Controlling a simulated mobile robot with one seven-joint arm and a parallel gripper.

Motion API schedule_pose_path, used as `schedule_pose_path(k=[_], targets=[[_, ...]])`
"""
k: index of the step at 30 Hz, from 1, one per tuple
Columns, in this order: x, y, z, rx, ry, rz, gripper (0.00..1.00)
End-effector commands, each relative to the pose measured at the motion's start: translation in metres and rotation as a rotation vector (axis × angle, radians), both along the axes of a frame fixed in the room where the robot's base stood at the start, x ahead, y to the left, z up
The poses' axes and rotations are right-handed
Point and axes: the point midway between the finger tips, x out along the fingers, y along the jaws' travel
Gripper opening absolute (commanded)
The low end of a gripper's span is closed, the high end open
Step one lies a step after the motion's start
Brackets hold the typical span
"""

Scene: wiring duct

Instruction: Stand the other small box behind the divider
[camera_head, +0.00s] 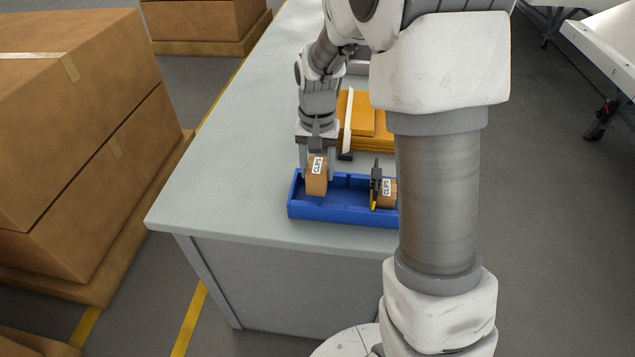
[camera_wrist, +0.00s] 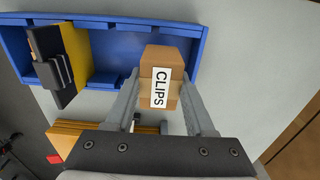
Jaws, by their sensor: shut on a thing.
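My gripper (camera_head: 317,168) is shut on a small brown box (camera_head: 316,184) with a white CLIPS label, which also shows between the fingers in the wrist view (camera_wrist: 160,62). The held box is upright over the left part of the blue tray (camera_head: 335,213); I cannot tell whether it touches the tray floor. The divider (camera_head: 375,187), black and yellow, stands across the tray to the right of my gripper; it also shows at the left in the wrist view (camera_wrist: 62,65). Another small CLIPS box (camera_head: 388,193) stands just right of the divider, partly hidden by my arm.
The tray sits near the front edge of a grey table (camera_head: 230,160). The table left of the tray is clear. Large cartons (camera_head: 80,130) stand on the left.

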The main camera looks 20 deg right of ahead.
Motion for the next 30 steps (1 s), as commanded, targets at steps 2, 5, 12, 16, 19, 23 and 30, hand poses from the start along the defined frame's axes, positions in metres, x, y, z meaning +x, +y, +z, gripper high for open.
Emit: schedule_pose_path(k=[2, 5, 12, 16, 19, 23, 30], targets=[[-0.002, 0.002, -0.003, 0.0, 0.0, 0.001, 0.0], [-0.002, 0.001, -0.013, 0.0, 0.003, 0.0, 0.0], [-0.002, 0.001, -0.042, 0.0, 0.001, 0.0, 0.0], [-0.002, 0.001, -0.041, 0.0, -0.001, 0.0, 0.0], [-0.002, 0.001, -0.042, 0.0, 0.0, 0.0, 0.0], [-0.001, 0.001, -0.045, 0.0, 0.0, 0.0, 0.56], [-0.001, 0.001, -0.044, 0.0, 0.0, 0.0, 0.84]])
